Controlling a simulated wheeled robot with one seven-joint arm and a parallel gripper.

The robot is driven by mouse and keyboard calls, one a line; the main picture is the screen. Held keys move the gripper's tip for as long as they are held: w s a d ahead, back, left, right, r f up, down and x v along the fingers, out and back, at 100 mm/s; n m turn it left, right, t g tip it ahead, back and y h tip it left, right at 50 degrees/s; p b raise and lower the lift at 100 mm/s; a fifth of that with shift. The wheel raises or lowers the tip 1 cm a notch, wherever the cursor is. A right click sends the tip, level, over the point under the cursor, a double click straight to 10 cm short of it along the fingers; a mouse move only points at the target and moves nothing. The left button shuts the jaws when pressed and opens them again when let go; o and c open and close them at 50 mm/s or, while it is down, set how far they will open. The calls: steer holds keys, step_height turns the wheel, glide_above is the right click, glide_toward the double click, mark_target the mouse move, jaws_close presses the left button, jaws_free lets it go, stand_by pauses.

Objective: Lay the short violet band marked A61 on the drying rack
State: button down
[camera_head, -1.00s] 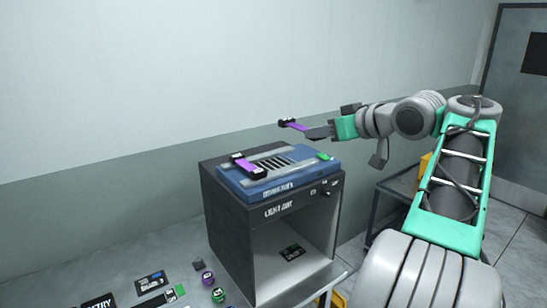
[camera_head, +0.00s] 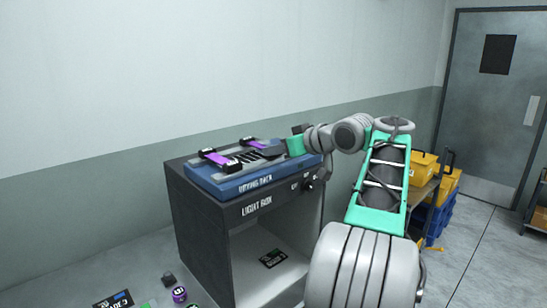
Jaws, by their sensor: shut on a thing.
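My gripper (camera_head: 274,152) is over the blue drying rack (camera_head: 228,189), which lies on top of the dark light box. It is shut on a short violet band with black ends (camera_head: 259,145), low over the rack's back part. I cannot tell whether this band touches the rack. A second violet band with black ends (camera_head: 221,159) lies on the left part of the rack. The markings on both bands are too small to read, so I cannot tell which is A61.
The light box (camera_head: 200,222) has an open front with a dark labelled card (camera_head: 273,259) inside. Small spools and cards lie on the table at lower left. Yellow bins (camera_head: 423,166) stand at the right, before a grey door (camera_head: 490,110).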

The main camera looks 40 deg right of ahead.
steer(key=shift+w+d+f, duration=0.1)
steer(key=shift+w+f, duration=0.05)
steer(key=c, duration=0.8)
jaws_free()
steer(key=shift+r, duration=0.25)
steer(key=shift+s, duration=0.35)
steer(key=p+v, duration=0.5)
steer(key=v, duration=0.6)
steer(key=shift+s+r+p, duration=0.15)
steer(key=shift+p, duration=0.25)
